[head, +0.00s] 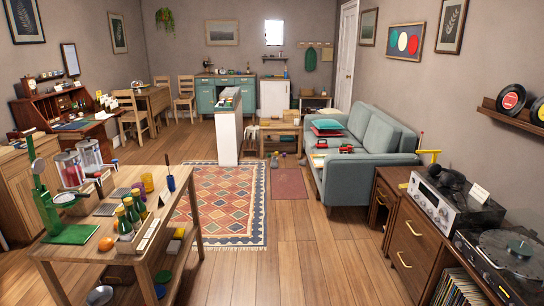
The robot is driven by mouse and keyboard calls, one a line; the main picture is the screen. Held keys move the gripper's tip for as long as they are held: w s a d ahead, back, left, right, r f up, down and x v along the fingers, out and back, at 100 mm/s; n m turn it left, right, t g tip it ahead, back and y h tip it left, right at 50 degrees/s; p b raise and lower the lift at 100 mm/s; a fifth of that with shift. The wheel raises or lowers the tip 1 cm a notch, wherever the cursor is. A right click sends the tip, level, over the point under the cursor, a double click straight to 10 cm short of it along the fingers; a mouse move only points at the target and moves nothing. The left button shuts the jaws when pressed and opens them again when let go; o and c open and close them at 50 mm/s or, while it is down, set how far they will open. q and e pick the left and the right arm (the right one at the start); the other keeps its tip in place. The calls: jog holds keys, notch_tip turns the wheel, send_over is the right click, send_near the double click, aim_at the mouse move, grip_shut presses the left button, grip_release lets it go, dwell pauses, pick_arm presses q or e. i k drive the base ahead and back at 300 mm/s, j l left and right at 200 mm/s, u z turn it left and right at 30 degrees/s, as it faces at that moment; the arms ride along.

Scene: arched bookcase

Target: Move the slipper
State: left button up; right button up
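I cannot make out a slipper with certainty. A few small items (276,160) sit on the floor in front of the low wooden bench (280,127), at the far end of the small reddish mat (288,184). They are too small to tell whether one is a slipper. Neither of my grippers shows in the head view.
A wooden table (97,251) crowded with bottles and cans stands front left. A patterned rug (223,202), a blue-grey sofa (353,172) and a white-sided unit (228,134) lie beyond. A cabinet (408,240) with audio gear lines the right. Bare floor (285,265) is clear centre front.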

aim_at(274, 164)
jog(key=i+j+z, duration=0.15)
jog(key=i, duration=1.7)
jog(key=i+u, duration=0.1)
jog(key=i, duration=0.85)
jog(key=i+l, duration=0.15)
jog(key=i, duration=0.75)
jog(key=i+u, duration=0.15)
jog(key=i, duration=0.8)
jog(key=i+u, duration=0.15)
jog(key=i, duration=0.8)
jog(key=i+j+z, duration=0.35)
jog(key=i+j, duration=0.25)
jog(key=i, duration=0.25)
jog(key=i+j+z, duration=0.4)
jog(key=i+j, duration=0.4)
